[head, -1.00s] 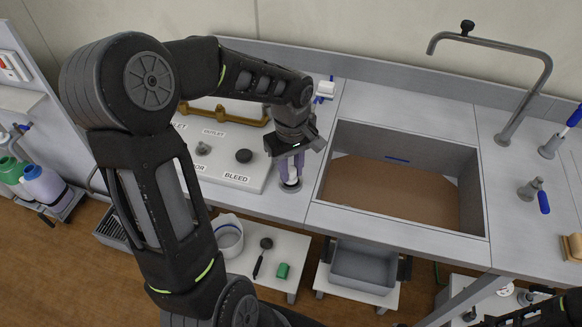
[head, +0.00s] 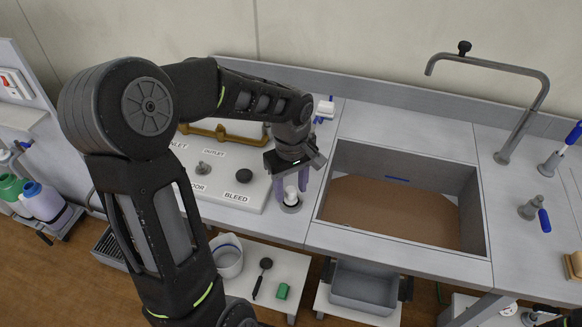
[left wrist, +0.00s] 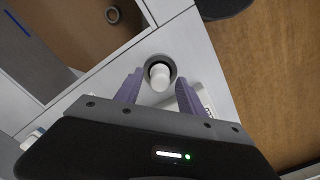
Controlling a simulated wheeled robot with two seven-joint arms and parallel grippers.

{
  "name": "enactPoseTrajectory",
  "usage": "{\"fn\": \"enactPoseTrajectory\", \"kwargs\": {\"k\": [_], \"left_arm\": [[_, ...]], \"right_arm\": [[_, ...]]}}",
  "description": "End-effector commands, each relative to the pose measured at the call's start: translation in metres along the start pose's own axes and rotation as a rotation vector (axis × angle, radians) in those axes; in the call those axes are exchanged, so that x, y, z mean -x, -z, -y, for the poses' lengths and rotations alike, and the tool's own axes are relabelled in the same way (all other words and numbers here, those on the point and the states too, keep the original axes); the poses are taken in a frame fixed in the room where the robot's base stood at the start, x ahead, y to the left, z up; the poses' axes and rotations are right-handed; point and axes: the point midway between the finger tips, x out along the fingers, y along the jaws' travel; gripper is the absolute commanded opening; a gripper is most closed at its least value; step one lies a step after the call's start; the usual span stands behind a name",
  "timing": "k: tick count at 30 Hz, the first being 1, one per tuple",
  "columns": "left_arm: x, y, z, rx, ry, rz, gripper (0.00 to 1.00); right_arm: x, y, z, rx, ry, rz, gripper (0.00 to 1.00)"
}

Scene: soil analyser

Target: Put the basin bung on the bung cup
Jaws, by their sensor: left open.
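The basin bung (head: 290,194) is a small white plug standing in the grey round bung cup (head: 291,207), on the counter left of the basin. In the left wrist view the white bung (left wrist: 159,79) sits inside the cup's dark grey ring (left wrist: 171,64). My left gripper (head: 291,186) is open, its purple fingers apart on either side of the bung. Gaps show between the fingers and the bung in the left wrist view (left wrist: 158,92). Only a dark fragment, perhaps of my right arm, shows at the bottom right corner of the head view.
The basin (head: 400,238) with a brown floor lies right of the cup; its drain (left wrist: 113,15) shows in the left wrist view. A tall tap (head: 545,90) stands behind right. A white panel with knobs (head: 222,178) is on the left. Low shelves hold a bucket (head: 228,262).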

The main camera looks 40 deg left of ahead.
Motion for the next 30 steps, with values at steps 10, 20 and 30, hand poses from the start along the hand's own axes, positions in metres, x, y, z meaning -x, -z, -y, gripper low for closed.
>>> {"fn": "enactPoseTrajectory", "kwargs": {"k": [10,20,30], "left_arm": [[0.065,0.001,-0.001,0.0,-0.005,-0.003,0.46],[0.111,0.0,0.0,-0.001,-0.002,0.0,0.46],[0.113,0.0,0.0,-0.001,-0.001,0.0,0.46]], "right_arm": [[-0.007,0.001,-0.002,0.002,0.002,-0.002,0.36],[-0.01,0.002,-0.003,0.003,0.004,-0.003,0.36],[-0.009,0.002,-0.003,0.002,0.004,-0.003,0.36]]}}
